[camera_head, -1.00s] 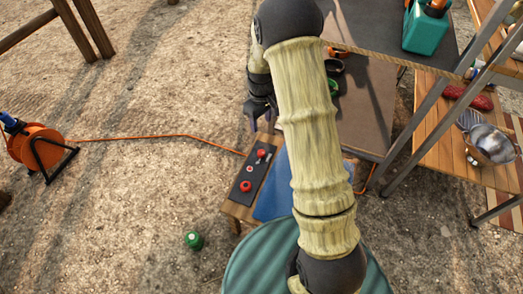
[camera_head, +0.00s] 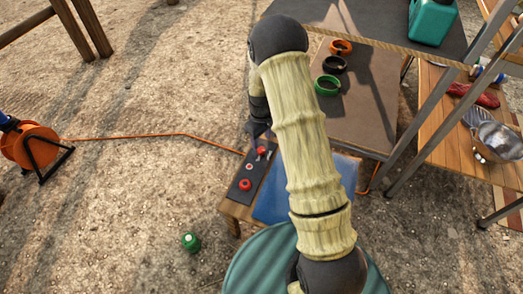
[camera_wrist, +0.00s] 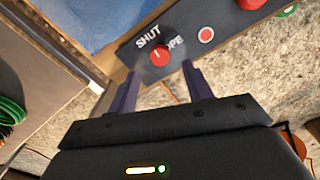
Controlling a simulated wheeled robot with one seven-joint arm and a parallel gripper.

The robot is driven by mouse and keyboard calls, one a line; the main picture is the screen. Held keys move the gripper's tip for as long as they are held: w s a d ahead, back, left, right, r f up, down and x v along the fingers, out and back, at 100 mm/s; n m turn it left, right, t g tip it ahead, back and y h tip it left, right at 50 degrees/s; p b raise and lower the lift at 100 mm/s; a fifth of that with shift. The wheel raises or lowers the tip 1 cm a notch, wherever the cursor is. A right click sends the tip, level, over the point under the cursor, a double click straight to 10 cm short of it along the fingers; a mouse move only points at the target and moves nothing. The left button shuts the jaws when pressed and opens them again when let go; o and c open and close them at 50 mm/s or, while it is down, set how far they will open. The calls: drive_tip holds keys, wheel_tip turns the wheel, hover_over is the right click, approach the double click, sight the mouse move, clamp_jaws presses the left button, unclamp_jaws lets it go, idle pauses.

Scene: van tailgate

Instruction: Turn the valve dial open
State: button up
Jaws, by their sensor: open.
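The valve dial is a round red knob (camera_wrist: 159,57) with a pale mark, on a dark panel (camera_wrist: 183,46) lettered SHUT and, partly covered, OPEN. The mark's exact direction is hard to read. In the head view the dial (camera_head: 262,151) is at the far end of the panel (camera_head: 252,173), close to my gripper (camera_head: 264,135). In the wrist view my gripper (camera_wrist: 162,82) is open and empty. Its two fingers point at the panel, with the dial between and just beyond their tips. Whether they touch anything cannot be told.
A small red button (camera_wrist: 206,35) and another red knob (camera_head: 245,185) share the panel. A blue sheet (camera_head: 275,200) lies beside it. Green, black and orange rings lie on a brown board (camera_head: 365,110).

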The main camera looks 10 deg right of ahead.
sight(261, 150)
wheel_tip(261, 150, down, 6)
drive_tip(key=shift+r+b, duration=0.2)
drive_tip(key=shift+b, duration=0.8)
drive_tip(key=c, duration=1)
